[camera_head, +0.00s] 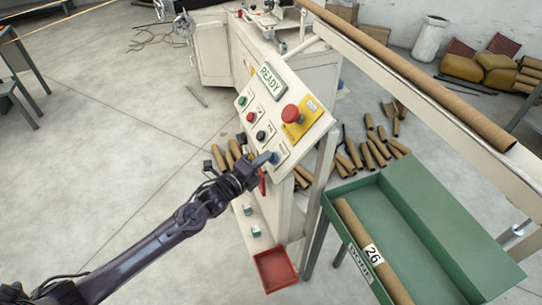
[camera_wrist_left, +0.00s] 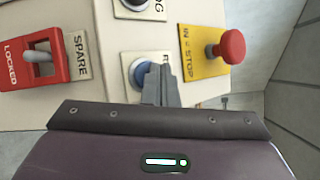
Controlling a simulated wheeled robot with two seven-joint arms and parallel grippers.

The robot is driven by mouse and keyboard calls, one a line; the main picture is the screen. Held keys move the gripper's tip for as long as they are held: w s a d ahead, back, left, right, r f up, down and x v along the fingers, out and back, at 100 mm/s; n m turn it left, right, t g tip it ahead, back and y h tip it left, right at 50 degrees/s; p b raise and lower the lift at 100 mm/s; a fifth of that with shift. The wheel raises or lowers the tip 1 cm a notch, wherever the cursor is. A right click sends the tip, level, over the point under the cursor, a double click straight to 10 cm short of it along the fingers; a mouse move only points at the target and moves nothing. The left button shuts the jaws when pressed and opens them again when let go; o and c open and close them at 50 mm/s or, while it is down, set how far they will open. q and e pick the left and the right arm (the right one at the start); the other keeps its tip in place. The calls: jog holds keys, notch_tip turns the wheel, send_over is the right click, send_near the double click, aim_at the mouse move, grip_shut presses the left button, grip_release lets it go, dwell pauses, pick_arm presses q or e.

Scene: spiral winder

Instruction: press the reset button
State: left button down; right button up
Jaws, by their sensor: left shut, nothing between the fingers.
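The reset button is a round blue button (camera_head: 276,157) at the lower edge of the sloped control panel (camera_head: 292,137). It also shows in the left wrist view (camera_wrist_left: 138,74), beside a label partly hidden except for an "R". My left gripper (camera_head: 266,160) is shut and empty, with its fingertips at the blue button. In the left wrist view the fingertips (camera_wrist_left: 156,70) overlap the button's right side; I cannot tell whether they touch it. My right gripper is in neither view.
A red mushroom stop button (camera_head: 291,113) on a yellow plate (camera_wrist_left: 198,62) and a black knob (camera_head: 261,135) are close by. A red "LOCKED" switch (camera_wrist_left: 40,62) is at the left in the wrist view. The display (camera_head: 271,82) reads READY. A green tray (camera_head: 430,225) stands right.

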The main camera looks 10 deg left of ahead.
pick_arm(q)
jog(key=shift+s+a+r, duration=0.3)
jog(key=shift+a+r, duration=0.05)
jog(key=shift+r, duration=0.05)
jog(key=shift+p, duration=0.4)
jog(key=s+a+r+p, duration=0.2)
jog(key=a+r+p, duration=0.1)
jog(key=shift+a+r, duration=0.1)
dwell(0.7)
